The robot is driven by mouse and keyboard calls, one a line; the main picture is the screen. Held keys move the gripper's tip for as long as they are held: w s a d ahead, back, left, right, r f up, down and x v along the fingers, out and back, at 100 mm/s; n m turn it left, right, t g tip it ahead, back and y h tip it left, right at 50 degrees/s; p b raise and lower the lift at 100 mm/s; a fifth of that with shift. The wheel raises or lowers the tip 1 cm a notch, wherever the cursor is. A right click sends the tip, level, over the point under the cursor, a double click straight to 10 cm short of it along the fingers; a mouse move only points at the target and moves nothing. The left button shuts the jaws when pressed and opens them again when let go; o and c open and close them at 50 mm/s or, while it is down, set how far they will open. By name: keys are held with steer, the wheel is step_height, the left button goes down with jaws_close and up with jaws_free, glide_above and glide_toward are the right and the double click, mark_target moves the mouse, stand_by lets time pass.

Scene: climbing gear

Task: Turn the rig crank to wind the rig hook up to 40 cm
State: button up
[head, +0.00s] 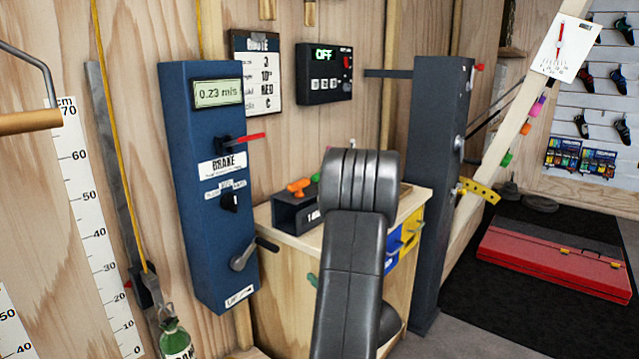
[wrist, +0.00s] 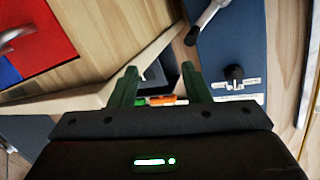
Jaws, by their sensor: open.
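The rig crank (head: 243,257) is a grey arm with a black handle, low on the blue rig panel (head: 206,190). The crank also shows at the top of the wrist view (wrist: 206,20). A yellow rope runs down left of the panel to a dark carriage (head: 146,288) beside the cm scale (head: 88,215). A red pointer there sits between 20 and 30. My gripper (wrist: 163,80) is open and empty, below-left of the crank in the wrist view.
A red brake lever (head: 250,137) and a black selector knob (head: 229,201) are on the panel above the crank. A wooden cabinet (head: 280,290) stands close right of the panel. A dark post (head: 436,180) stands farther right. My arm covers the cabinet's middle.

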steer(key=shift+w+d+f+m+t+h, duration=0.1)
steer(key=shift+w+d+f+m+h, duration=0.15)
steer(key=shift+d+m+h, duration=0.3)
steer(key=shift+w+d+f+m+t+h, duration=0.1)
steer(key=shift+w+d+f+m+h, duration=0.2)
steer(key=shift+d, duration=0.4)
steer(key=shift+w+d+f+m+t+h, duration=0.1)
steer(key=shift+w+d+f+m+h, duration=0.1)
steer(key=shift+d+m+h, duration=0.3)
steer(key=shift+d, duration=0.1)
steer(key=shift+r, duration=0.1)
